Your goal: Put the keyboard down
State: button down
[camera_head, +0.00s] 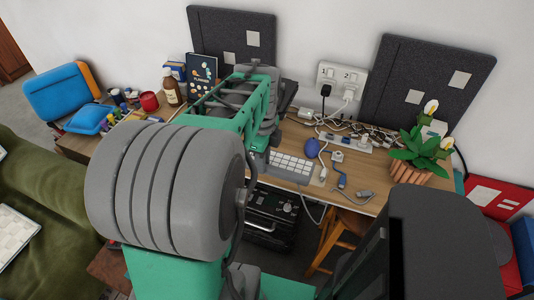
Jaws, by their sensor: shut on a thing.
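A white keyboard (292,167) is at the front edge of the wooden desk, right of my arm. Its left end is hidden behind my arm. My gripper (264,153) is at that left end, largely covered by my own grey and green arm links, and is shut on the keyboard. I cannot tell whether the keyboard touches the desk top or is a little above it.
The desk (376,186) holds a blue mouse (313,147), tangled cables and a power strip (357,142) behind the keyboard. A potted plant (418,158) stands at the right. A bottle (171,87) and red cup (149,101) stand left. A black case (271,215) is below.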

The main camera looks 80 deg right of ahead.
jog(key=w+d+f, duration=0.1)
jog(key=d+f, duration=0.3)
jog(key=d, duration=0.1)
jog(key=w+d+f, duration=0.1)
jog(key=d+f, duration=0.1)
jog(key=shift+w+d+f, duration=0.25)
jog(key=shift+w+f, duration=0.05)
jog(key=shift+f, duration=0.1)
jog(key=shift+d+f, duration=0.15)
jog(key=shift+f, duration=0.75)
jog(key=shift+d+f, duration=0.1)
jog(key=shift+f, duration=0.8)
jog(key=shift+f, duration=0.2)
jog(key=c, duration=1.3)
grip_release()
